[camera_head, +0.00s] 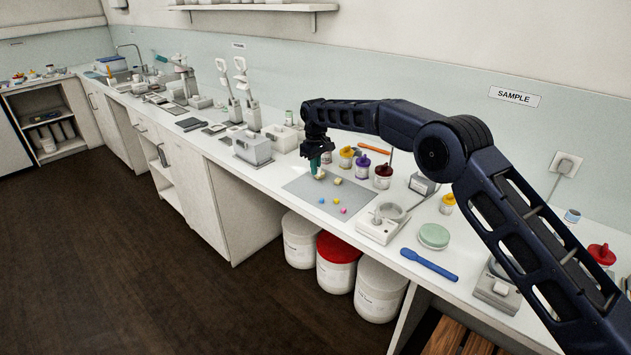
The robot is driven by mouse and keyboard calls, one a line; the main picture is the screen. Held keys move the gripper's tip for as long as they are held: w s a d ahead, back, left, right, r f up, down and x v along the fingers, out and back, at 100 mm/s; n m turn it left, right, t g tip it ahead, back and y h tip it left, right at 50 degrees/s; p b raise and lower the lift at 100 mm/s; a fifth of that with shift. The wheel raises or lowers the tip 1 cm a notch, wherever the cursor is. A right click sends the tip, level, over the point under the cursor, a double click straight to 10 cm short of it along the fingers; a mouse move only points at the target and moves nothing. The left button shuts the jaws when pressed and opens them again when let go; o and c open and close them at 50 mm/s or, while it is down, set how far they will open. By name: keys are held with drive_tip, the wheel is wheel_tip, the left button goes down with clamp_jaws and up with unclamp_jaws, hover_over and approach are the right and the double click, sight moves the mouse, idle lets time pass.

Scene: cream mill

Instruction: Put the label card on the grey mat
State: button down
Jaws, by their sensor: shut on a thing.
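The grey mat (300,187) lies flat on the white counter below my gripper. My gripper (316,153) points down over the mat's back part and is shut on a small teal-green piece (315,165). The piece hangs upright below the fingers; it is too small to tell whether it is the label card or whether its lower end touches anything. A pale yellow block (320,175) is right by its lower end. I cannot make out a label card elsewhere.
Another yellow block (337,181) and several small coloured pieces lie on the mat. Jars with yellow, purple (362,160) and dark red (383,172) lids stand behind and right. A white device (380,229) is right of the mat, a grey box (252,147) left. The mat's front left is bare.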

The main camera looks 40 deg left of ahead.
sight(315, 188)
drive_tip(key=shift+f, duration=2.85)
drive_tip(key=shift+f, duration=0.2)
drive_tip(key=c, duration=1.6)
unclamp_jaws()
drive_tip(key=shift+r, duration=0.1)
wheel_tip(315, 188, up, 12)
drive_tip(key=shift+r, duration=0.1)
